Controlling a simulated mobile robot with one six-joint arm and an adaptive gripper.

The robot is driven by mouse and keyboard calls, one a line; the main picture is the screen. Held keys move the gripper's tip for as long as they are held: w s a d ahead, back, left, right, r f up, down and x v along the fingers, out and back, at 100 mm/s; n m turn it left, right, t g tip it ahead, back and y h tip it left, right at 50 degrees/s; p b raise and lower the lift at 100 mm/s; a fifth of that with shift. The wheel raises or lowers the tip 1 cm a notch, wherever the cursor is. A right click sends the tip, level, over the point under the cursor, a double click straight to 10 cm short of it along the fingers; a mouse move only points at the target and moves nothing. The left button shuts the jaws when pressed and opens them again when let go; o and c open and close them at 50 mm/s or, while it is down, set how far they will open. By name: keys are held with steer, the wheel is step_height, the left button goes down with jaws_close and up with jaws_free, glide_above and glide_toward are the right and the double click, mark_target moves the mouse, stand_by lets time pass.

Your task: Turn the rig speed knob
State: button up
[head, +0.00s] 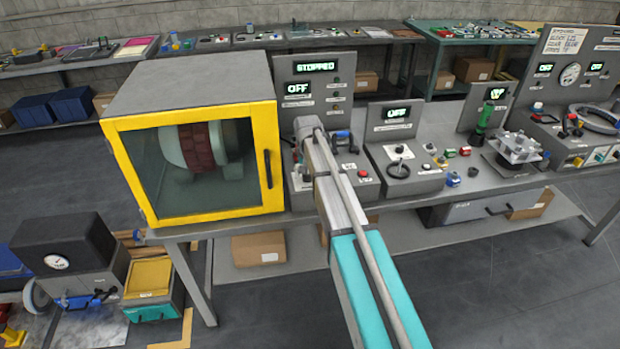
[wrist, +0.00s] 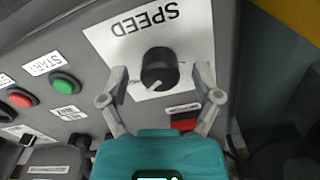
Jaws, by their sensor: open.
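The speed knob (wrist: 160,68) is a round black knob on a white plate marked SPEED, seen in the wrist view. The plate's lettering appears upside down there. My gripper (wrist: 163,78) is open, with one grey finger on each side of the knob. I cannot tell whether the fingers touch it. In the head view my arm (head: 345,215) reaches over to the rig's control panel (head: 305,190), and it hides the knob and the gripper's tips. A display on the rig (head: 315,67) reads STOPPED, and one below it reads OFF.
A green start button (wrist: 65,85) and a red button (wrist: 20,97) are on the same panel. A red and black part (wrist: 184,120) lies close to the right finger. The yellow-framed guard box (head: 195,160) stands left of the panel. Another control box (head: 403,165) stands to the right.

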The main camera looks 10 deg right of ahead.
steer(key=shift+f, duration=0.1)
steer(key=shift+c, duration=0.2)
jaws_close()
stand_by(0.4)
steer(key=shift+m, duration=1.2)
steer(key=shift+o, duration=0.2)
jaws_free()
